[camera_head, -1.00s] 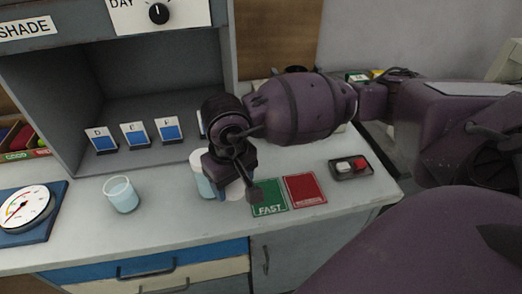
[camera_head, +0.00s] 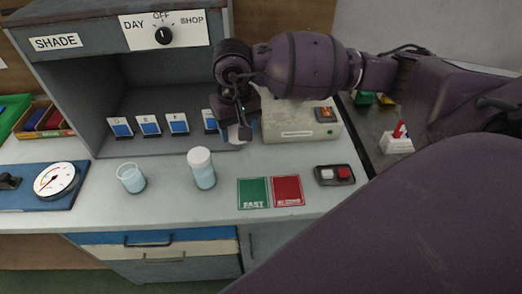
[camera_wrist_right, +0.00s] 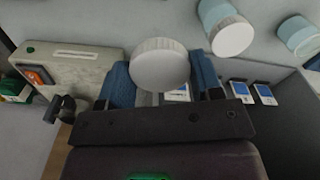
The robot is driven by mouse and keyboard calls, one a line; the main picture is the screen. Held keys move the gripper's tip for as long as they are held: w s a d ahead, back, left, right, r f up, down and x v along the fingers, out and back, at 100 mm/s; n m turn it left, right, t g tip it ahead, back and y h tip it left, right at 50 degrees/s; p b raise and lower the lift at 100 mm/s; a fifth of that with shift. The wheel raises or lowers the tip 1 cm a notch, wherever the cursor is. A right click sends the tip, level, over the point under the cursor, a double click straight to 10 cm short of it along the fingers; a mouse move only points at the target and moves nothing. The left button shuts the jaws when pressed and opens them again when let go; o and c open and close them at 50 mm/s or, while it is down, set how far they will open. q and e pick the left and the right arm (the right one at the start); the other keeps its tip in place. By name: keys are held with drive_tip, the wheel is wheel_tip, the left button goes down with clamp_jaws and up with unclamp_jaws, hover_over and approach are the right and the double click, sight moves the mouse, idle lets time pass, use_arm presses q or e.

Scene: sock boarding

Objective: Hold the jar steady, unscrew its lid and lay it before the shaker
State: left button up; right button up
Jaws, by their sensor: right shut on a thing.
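My right gripper (camera_head: 236,124) is shut on a round white lid (camera_wrist_right: 160,66) with a ribbed edge, behind and right of the jar. The lid is partly visible in the head view (camera_head: 240,133), near the beige box (camera_head: 300,124), perhaps the shaker. Whether the lid touches the counter I cannot tell. My left gripper is not in view.
A beaker (camera_head: 131,178) stands left of the jar. Green (camera_head: 253,193) and red (camera_head: 288,191) cards and a button box (camera_head: 334,175) lie to the right. A dial gauge (camera_head: 56,180) is at far left. Lettered cards (camera_head: 149,125) line the grey cabinet.

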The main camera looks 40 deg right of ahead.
drive_tip(key=w+d+r+m+p, duration=0.2)
drive_tip(key=d+r+p, duration=0.1)
drive_tip(key=d+p, duration=0.1)
drive_tip(key=m, duration=0.2)
hover_over(254, 161)
wheel_tip(254, 161, down, 16)
drive_tip(key=shift+r+p, duration=0.25)
drive_tip(key=shift+p, duration=0.15)
drive_tip(key=shift+f, duration=2.6)
drive_tip(key=shift+f, duration=0.2)
drive_tip(key=o, duration=1)
drive_tip(key=shift+c, duration=0.2)
drive_tip(key=shift+o, duration=0.3)
drive_tip(key=shift+r, duration=0.15)
